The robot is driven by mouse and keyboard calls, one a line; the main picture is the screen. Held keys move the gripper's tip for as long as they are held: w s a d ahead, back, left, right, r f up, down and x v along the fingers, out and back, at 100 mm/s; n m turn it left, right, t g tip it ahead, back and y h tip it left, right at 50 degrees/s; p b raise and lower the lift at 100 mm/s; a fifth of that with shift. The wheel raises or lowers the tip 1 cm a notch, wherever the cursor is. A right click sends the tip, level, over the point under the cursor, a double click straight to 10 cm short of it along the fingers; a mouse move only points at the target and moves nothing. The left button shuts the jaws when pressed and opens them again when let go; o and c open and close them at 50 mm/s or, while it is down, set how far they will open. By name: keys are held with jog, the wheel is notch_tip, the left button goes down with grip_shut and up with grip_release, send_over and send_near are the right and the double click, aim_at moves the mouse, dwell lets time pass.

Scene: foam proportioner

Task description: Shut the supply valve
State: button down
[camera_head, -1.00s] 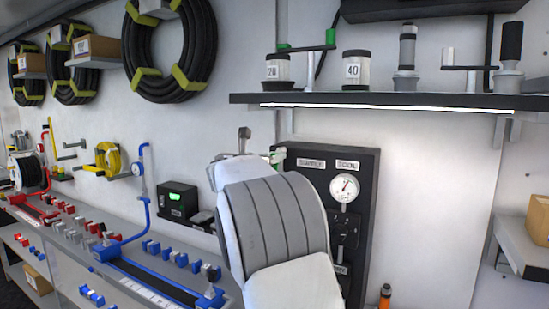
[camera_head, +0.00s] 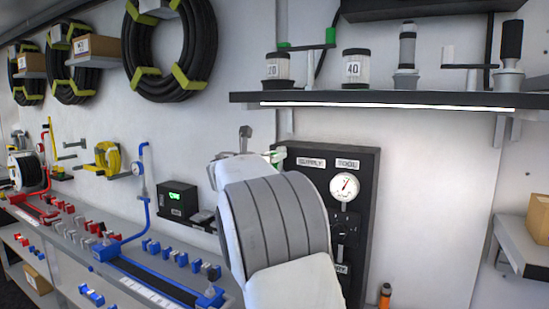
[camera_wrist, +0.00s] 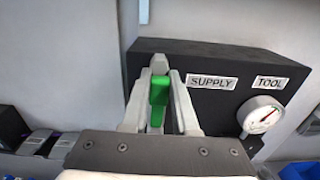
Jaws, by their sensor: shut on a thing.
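The supply valve's green handle (camera_wrist: 158,92) stands between my gripper's fingers (camera_wrist: 160,100) in the wrist view, and the fingers are closed on it. The handle points roughly upward in that view, to the left of the SUPPLY label (camera_wrist: 212,82). The valve is on the left part of the black panel (camera_wrist: 185,58). In the head view a bit of green (camera_head: 277,155) shows at the panel's upper left corner. My arm covers the rest of the valve and most of my gripper there.
A gauge with a red needle (camera_head: 344,187) sits under the TOOL label on the panel. A shelf (camera_head: 400,100) with several canisters hangs above. A bench (camera_head: 215,300) with blue fittings runs to the left. An orange bottle (camera_head: 385,296) stands low at right.

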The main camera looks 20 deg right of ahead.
jog(key=s+m+b, duration=0.1)
jog(key=b, duration=0.1)
jog(key=d+f+m+b, duration=0.1)
jog(key=m+b, duration=0.1)
jog(key=b, duration=0.1)
jog(key=s+d+m+b, duration=0.1)
jog(key=m+b, duration=0.1)
jog(key=shift+s+f, duration=0.25)
jog(key=shift+s, duration=0.05)
jog(key=m+b, duration=0.1)
jog(key=s+f+m+b, duration=0.1)
jog(key=b, duration=0.1)
jog(key=d+m+b, duration=0.1)
jog(key=b, duration=0.1)
jog(key=shift+s+d+f+m, duration=0.1)
jog(key=shift+s+f+m, duration=0.15)
jog(key=shift+m, duration=0.05)
jog(key=shift+s+d+f+m+b, duration=0.3)
jog(key=shift+f+m+b, duration=0.5)
jog(key=shift+m+b, duration=1)
jog(key=shift+s+d+f+m+b, duration=0.25)
jog(key=shift+f+m+b, duration=0.8)
jog(key=shift+b, duration=1.2)
jog(key=shift+s+d+f+m+b, duration=0.15)
jog(key=shift+s+f+m+b, duration=0.35)
jog(key=shift+m+b, duration=1.4)
jog(key=shift+w+f, duration=0.1)
jog(key=shift+w, duration=0.05)
jog(key=c, duration=0.7)
grip_release()
